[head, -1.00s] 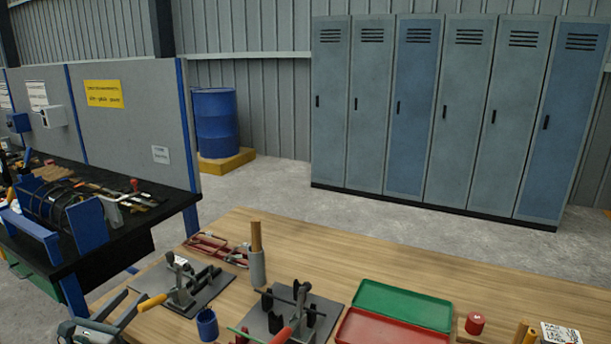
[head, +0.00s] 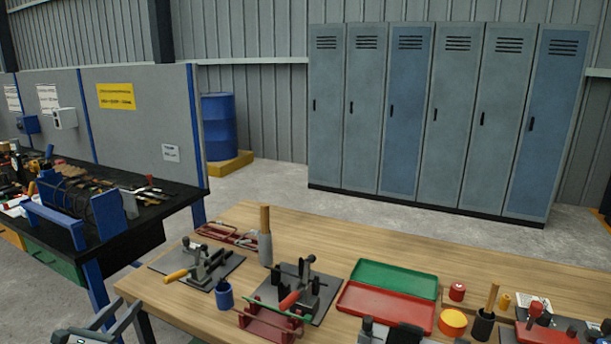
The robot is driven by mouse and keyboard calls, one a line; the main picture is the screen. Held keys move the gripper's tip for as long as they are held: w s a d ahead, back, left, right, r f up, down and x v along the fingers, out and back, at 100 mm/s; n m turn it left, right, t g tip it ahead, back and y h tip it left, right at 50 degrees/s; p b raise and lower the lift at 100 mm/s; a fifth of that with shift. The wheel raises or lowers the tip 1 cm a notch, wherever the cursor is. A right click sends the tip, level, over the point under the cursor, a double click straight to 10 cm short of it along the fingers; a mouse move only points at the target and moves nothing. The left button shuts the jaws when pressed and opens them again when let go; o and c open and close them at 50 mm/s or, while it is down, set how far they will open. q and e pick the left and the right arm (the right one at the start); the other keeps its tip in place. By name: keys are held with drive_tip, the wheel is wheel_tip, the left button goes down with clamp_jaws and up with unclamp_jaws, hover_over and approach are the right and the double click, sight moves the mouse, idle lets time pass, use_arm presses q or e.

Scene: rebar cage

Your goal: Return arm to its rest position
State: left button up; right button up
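My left gripper (head: 116,308) shows at the bottom left edge of the head view. Its two dark fingers stand apart with nothing between them. It is in front of the table's left end, apart from the things on it. The rest of the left arm is mostly cut off by the frame.
The wooden table (head: 358,240) holds clamp fixtures (head: 203,264), a blue cup (head: 224,295), a red frame (head: 268,322), a green tray (head: 395,277) and a red tray (head: 385,306). A black bench (head: 165,204) stands left. Lockers (head: 430,120) stand behind.

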use_arm(q)
drive_tip(key=s+d+f+n+g+y, duration=0.1)
drive_tip(key=s+d+f+n+g, duration=0.15)
drive_tip(key=s+f+n, duration=0.65)
drive_tip(key=s+d+f+n+g+y, duration=0.1)
drive_tip(key=d+f+n, duration=0.25)
drive_tip(key=f, duration=1.25)
drive_tip(key=s+d+f+n+g, duration=0.2)
drive_tip(key=s+f+n, duration=0.4)
drive_tip(key=f, duration=0.6)
drive_tip(key=s+d+f+n+g, duration=0.3)
drive_tip(key=s+d+f+n, duration=0.5)
drive_tip(key=s, duration=0.6)
drive_tip(key=s+d+f+n+g, duration=0.3)
drive_tip(key=s+d+f+n, duration=0.5)
drive_tip(key=s+d+f, duration=0.4)
drive_tip(key=s+f, duration=0.1)
drive_tip(key=s, duration=0.2)
drive_tip(key=shift+f+h, duration=0.3)
drive_tip(key=shift+h, duration=0.1)
